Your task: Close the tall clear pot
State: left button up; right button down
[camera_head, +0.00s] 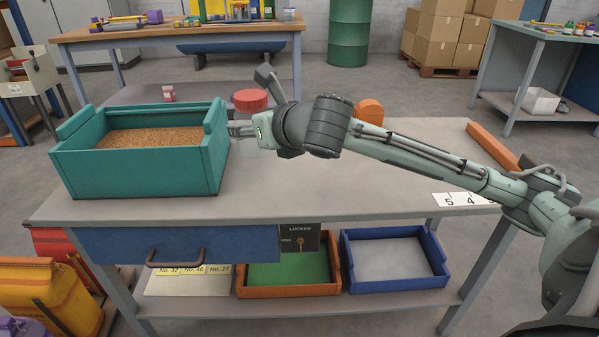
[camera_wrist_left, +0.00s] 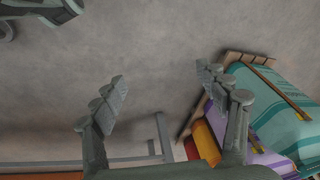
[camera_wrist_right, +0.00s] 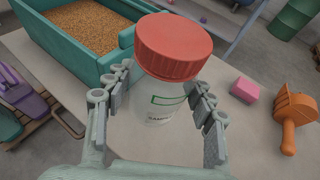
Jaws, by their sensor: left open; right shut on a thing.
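The tall clear pot (camera_wrist_right: 150,104) has a red lid (camera_wrist_right: 174,47) on its top and a green-framed label. In the head view the red lid (camera_head: 250,100) shows above my right gripper (camera_head: 240,131), and the pot's body is partly hidden by it. My right gripper (camera_wrist_right: 160,97) is shut around the pot's body below the lid, one finger on each side. The pot stands upright at the table, beside the teal bin. Whether the lid is screwed tight cannot be told. My left gripper (camera_wrist_left: 161,80) is open and empty over the floor, out of the head view.
The teal bin (camera_head: 135,174) of grain stands left of the pot. An orange scoop (camera_wrist_right: 294,112) and a pink block (camera_wrist_right: 245,89) lie to its right. My right arm spans the table (camera_head: 330,198). Sacks (camera_wrist_left: 275,115) lie near my left gripper.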

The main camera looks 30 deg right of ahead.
pick_arm(q)
jog(key=r, duration=0.1)
jog(key=w+r+b, duration=0.1)
jog(key=r, duration=0.2)
jog(key=shift+w+d+r+b, duration=0.1)
jog(key=shift+w+r+b, duration=0.05)
jog(key=shift+w+b, duration=0.15)
pick_arm(e)
jog(key=w+d+f, duration=0.1)
jog(key=d+f, duration=0.6)
jog(key=d, duration=0.4)
jog(key=shift+d, duration=0.35)
notch_tip(320, 180, down, 4)
jog(key=shift+r, duration=0.1)
pick_arm(q)
jog(key=shift+w+r+t, duration=0.2)
jog(key=shift+r+t, duration=0.1)
jog(key=shift+r, duration=0.35)
jog(key=shift+s+f, duration=0.1)
jog(key=shift+f, duration=0.05)
pick_arm(e)
jog(key=shift+f, duration=0.25)
jog(key=c, duration=0.6)
grip_release()
jog(key=shift+o, duration=0.2)
